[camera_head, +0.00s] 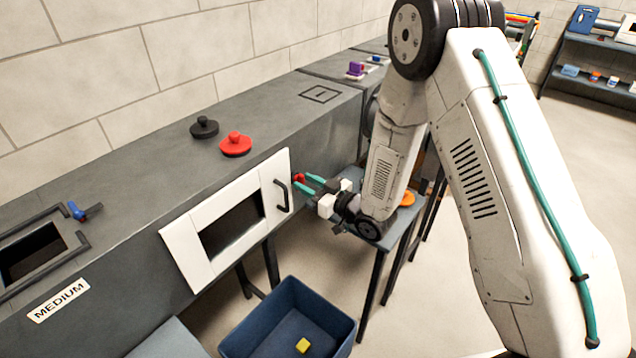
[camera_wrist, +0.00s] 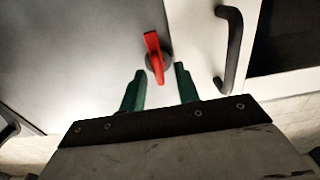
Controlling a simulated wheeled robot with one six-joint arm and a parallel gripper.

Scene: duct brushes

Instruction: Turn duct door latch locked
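The red latch (camera_wrist: 154,55) sits on a dark round base on the duct face, right beside the white door's edge. In the wrist view its lever points up the picture, tilted slightly left. It shows small in the head view (camera_head: 299,178), partly behind my fingers. The white duct door (camera_head: 183,252) lies against the duct front, with a dark window and a black handle (camera_head: 282,195). My gripper (camera_wrist: 160,72) is open with green fingers on either side of the latch's base end. It appears empty; I cannot tell whether a finger touches the latch.
The black door handle (camera_wrist: 230,48) stands out close to my right finger in the wrist view. A black knob (camera_head: 204,128) and a red knob (camera_head: 236,145) sit on the duct top. A blue bin (camera_head: 340,325) holding a yellow block is below.

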